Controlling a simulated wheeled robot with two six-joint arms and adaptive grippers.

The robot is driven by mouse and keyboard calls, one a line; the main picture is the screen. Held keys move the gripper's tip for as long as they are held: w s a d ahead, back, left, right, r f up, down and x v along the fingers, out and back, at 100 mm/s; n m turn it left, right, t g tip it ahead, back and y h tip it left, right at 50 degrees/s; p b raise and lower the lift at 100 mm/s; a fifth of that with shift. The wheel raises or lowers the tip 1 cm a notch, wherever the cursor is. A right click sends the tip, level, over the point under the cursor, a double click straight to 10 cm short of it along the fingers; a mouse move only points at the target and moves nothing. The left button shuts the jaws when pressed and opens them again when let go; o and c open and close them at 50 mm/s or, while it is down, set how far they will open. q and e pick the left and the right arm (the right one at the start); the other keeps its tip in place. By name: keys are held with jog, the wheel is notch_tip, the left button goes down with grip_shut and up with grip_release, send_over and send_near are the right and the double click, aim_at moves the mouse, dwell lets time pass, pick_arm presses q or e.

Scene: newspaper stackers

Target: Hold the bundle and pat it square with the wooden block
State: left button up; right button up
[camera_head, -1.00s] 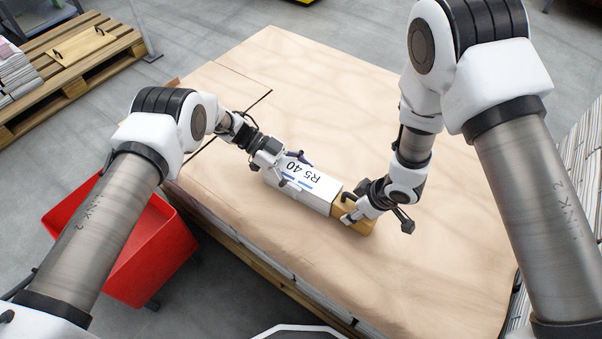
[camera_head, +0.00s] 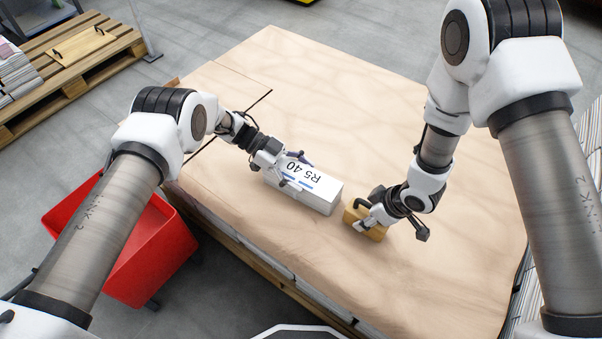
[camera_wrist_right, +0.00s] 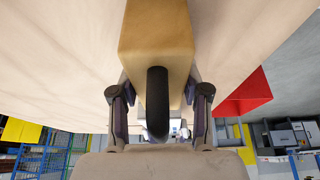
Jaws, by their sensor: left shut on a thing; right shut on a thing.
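The white bundle (camera_head: 318,193), marked "R5 40", lies on the brown sheet covering the stack. My left gripper (camera_head: 292,172) is shut on the bundle at its left end, its fingers over the top and near side. The wooden block (camera_head: 366,226) is to the right of the bundle, with a small gap between them. My right gripper (camera_head: 362,212) is shut on the block's dark handle. In the right wrist view the block (camera_wrist_right: 156,40) fills the upper middle, with its black handle (camera_wrist_right: 158,105) between my fingers.
The brown sheet (camera_head: 440,240) is clear to the right of and behind the block. A red bin (camera_head: 150,255) stands on the floor at the left. A wooden pallet (camera_head: 110,50) with papers and a handled board is at the far left.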

aim_at(369, 204)
jog(key=shift+r, duration=3.5)
pick_arm(q)
jog(key=o, duration=1.8)
jog(key=v, duration=1.2)
jog(key=shift+f, duration=0.1)
pick_arm(e)
jog(key=shift+f, duration=0.1)
